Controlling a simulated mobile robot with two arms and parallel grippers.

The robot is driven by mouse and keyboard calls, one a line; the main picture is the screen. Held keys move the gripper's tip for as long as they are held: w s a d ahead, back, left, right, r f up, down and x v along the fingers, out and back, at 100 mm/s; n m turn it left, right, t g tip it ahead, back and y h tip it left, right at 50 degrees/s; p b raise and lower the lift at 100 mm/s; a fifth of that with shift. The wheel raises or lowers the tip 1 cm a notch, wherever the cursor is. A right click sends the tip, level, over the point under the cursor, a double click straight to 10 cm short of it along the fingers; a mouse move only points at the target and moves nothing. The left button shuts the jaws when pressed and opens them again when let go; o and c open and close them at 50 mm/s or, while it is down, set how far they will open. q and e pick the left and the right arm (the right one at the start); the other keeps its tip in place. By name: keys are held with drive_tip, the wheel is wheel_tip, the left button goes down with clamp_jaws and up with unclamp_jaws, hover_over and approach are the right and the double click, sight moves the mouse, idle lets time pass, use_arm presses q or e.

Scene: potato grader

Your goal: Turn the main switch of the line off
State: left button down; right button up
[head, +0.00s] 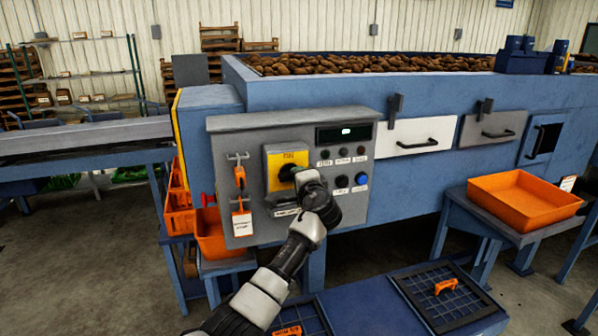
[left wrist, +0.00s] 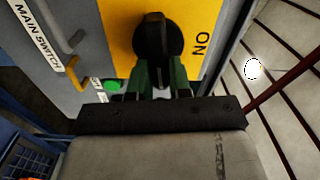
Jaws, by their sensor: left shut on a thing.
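The main switch is a black rotary knob (left wrist: 158,38) on a yellow plate (head: 273,160) marked ON, on the left part of the grey control panel (head: 240,140). My left gripper (left wrist: 153,75) is shut on the knob, its fingers on either side of the knob's grip bar. In the head view the gripper (head: 298,178) covers much of the knob and the plate's lower right. A MAIN SWITCH label (left wrist: 35,35) shows in the left wrist view. My right gripper is in neither view.
Small buttons and a blue button (head: 361,179) sit right of the switch. An orange padlock (head: 239,177) and a tag (head: 242,222) hang left of it. An orange tray (head: 525,200) stands at right. A blue table with a dark grid (head: 445,295) is below.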

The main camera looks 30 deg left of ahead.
use_arm(q)
drive_tip(key=shift+f+m+p, duration=0.15)
drive_tip(key=shift+m+p, duration=0.2)
drive_tip(key=shift+m, duration=0.35)
drive_tip(key=c, duration=1)
unclamp_jaws()
drive_tip(key=shift+c, duration=0.2)
drive_tip(key=shift+d, duration=0.1)
drive_tip(key=b+v, duration=0.3)
drive_tip(key=v, duration=0.7)
drive_tip(key=shift+s+d, duration=0.2)
drive_tip(key=shift+s, duration=0.1)
